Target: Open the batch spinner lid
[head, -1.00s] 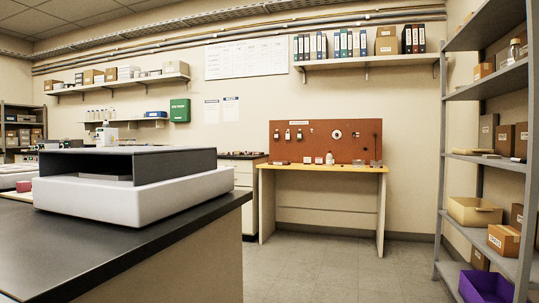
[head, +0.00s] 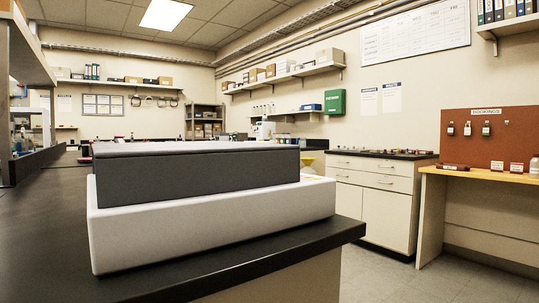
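No thing that I can surely name as the batch spinner or its lid shows in the head view. A large instrument with a white base (head: 215,220) and a dark grey upper housing (head: 200,178) stands on the near black bench. I cannot tell whether it is the batch spinner. Its dark side facing me is a plain closed wall. Neither of my grippers is in view.
The black bench top (head: 45,240) runs away at the left, with its corner in front right. A white cabinet (head: 375,195) with a dark top stands behind at the right. A wooden workbench (head: 490,174) stands far right. Grey floor (head: 400,285) between them is clear.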

